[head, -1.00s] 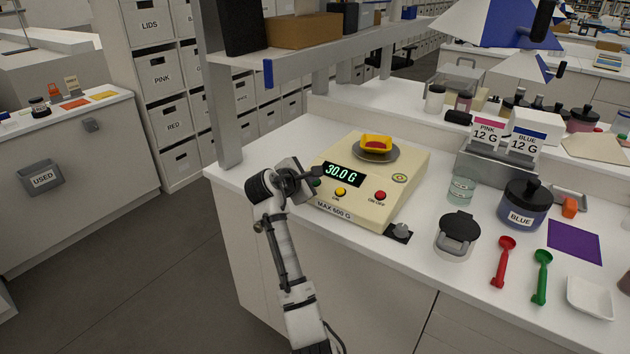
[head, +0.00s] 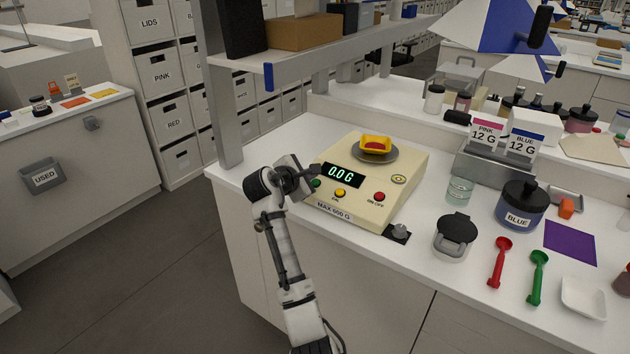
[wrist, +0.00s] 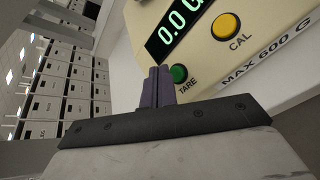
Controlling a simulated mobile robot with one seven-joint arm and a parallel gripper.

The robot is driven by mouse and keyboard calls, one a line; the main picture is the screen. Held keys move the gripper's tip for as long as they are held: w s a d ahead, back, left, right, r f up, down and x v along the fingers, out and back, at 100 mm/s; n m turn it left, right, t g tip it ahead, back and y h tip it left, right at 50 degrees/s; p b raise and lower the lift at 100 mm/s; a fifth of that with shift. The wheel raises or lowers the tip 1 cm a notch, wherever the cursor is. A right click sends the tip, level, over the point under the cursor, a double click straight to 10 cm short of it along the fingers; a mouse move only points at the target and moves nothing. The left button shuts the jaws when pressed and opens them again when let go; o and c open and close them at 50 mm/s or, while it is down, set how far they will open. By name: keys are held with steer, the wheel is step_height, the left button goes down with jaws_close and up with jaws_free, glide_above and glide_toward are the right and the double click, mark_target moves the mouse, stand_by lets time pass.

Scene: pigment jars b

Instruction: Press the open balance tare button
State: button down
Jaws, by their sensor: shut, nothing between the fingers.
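The cream balance (head: 410,160) stands on the white bench, and its display (head: 341,175) reads 0.0 G. A yellow tray with something red in it (head: 376,144) sits on its round pan. The green tare button (wrist: 179,73) shows in the wrist view beside my fingertips, labelled TARE. My gripper (wrist: 158,72) is shut and empty, its fingertips at the button's left edge in that view; whether they touch it I cannot tell. In the head view my gripper (head: 312,173) is at the balance's left front, and the green button (head: 316,183) is partly hidden there.
A yellow CAL button (wrist: 226,26) is close to the tare button. A red on/off button (head: 379,197) is farther right. A shelf post (head: 222,90) rises behind my arm.

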step_height(320, 180, up, 6)
steer(key=s+a+p, duration=0.1)
steer(key=p, duration=0.1)
steer(key=shift+s+f+p, duration=0.15)
steer(key=shift+s+p, duration=0.2)
steer(key=shift+s, duration=0.05)
steer(key=shift+a, duration=0.1)
